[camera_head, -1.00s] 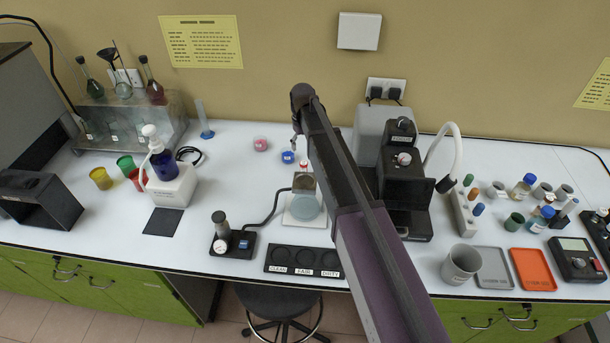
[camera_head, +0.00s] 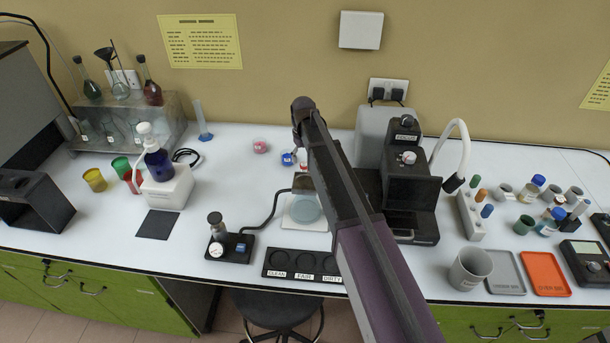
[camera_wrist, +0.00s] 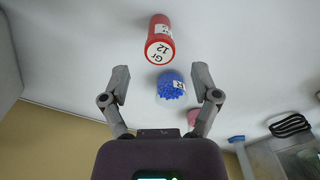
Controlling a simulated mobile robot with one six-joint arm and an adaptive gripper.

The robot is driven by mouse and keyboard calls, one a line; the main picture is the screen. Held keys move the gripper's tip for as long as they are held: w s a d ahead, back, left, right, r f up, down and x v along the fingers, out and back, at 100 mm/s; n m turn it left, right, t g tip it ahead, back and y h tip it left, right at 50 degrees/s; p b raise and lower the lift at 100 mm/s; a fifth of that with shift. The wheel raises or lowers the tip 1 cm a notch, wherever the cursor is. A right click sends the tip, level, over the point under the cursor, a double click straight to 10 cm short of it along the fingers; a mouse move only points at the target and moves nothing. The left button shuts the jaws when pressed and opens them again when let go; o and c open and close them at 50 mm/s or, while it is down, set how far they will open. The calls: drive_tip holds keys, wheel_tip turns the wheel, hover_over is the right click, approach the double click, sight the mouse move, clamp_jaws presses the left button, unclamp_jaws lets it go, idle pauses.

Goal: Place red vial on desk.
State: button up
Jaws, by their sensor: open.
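The red vial (camera_wrist: 160,32) is a red cylinder with a white round end marked "Gr 12", at the top middle of the wrist view. It is on the white desk (camera_wrist: 80,45), beyond my fingertips and apart from them. In the head view the vial (camera_head: 303,167) is small and partly hidden by my arm. My gripper (camera_wrist: 162,74) is open, with nothing held. A blue dish of small blue pieces (camera_wrist: 171,87) shows between its fingers; I cannot tell how far below them it is.
A pink dish (camera_head: 260,146) lies left of the blue one. The black instrument (camera_head: 408,190) stands close on the right of my arm. Open desk lies to the left, around the dark mat (camera_head: 158,224).

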sight(304, 164)
drive_tip(key=shift+s+d+f+b, duration=0.1)
drive_tip(key=shift+s+f+b, duration=0.05)
drive_tip(key=shift+f+b, duration=2.45)
clamp_jaws()
drive_tip(key=shift+r, duration=0.2)
wheel_tip(304, 164, up, 10)
drive_tip(key=p, duration=1)
drive_tip(key=shift+f, duration=0.2)
